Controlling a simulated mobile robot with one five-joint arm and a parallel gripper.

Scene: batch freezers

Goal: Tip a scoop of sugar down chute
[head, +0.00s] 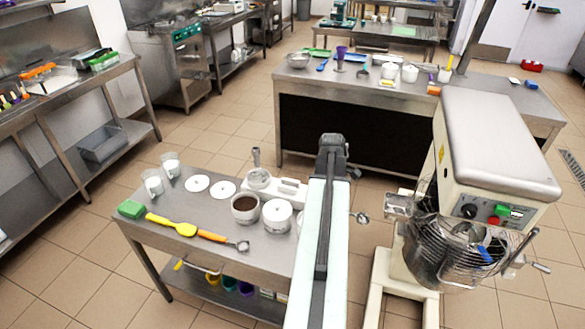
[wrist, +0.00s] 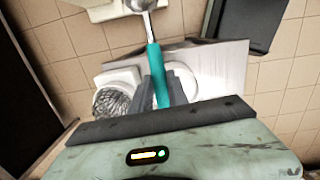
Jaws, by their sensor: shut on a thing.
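My gripper (wrist: 165,88) is shut on the teal handle of a scoop (wrist: 152,60) in the wrist view. The scoop's round metal bowl (wrist: 140,4) is partly cut off at the top edge. In the head view the scoop bowl (head: 360,218) shows just right of my arm, left of the mixer's steel chute (head: 398,205) and apart from it in the picture. My arm hides the gripper there. Whether the scoop holds sugar is too small to tell. A white tub (head: 277,215) on the near table has an open top with pale contents, possibly sugar.
The cream mixer (head: 500,140) with its wire guard (head: 460,250) stands at right. The near steel table (head: 175,235) holds a brown-filled tub (head: 245,207), a yellow spatula (head: 180,228), an orange-handled scoop (head: 222,239), a green sponge (head: 131,209) and glasses. A long steel bench stands behind.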

